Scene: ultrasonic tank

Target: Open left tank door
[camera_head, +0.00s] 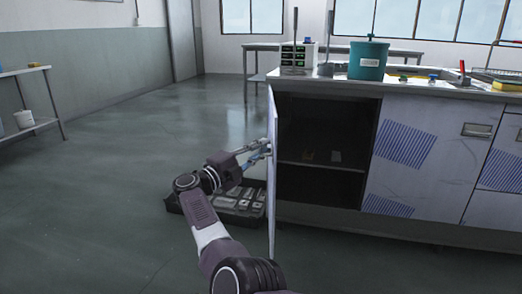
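The left tank door (271,180) is a pale panel on the left end of the counter. It stands swung far out and shows almost edge-on. The dark cupboard interior (325,125) behind it is open to view, with a shelf and small items on it. My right gripper (266,149) is at the outer, left side of this door, at about mid height. Its fingertips meet the door or its handle; the handle cannot be made out, and I cannot tell whether the fingers are shut on it. My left gripper is not in view.
A dark case of tools (238,203) lies on the floor behind my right forearm. A teal bucket (368,60) and several items stand on the counter. A closed door (420,155) with blue stripes is right of the opening.

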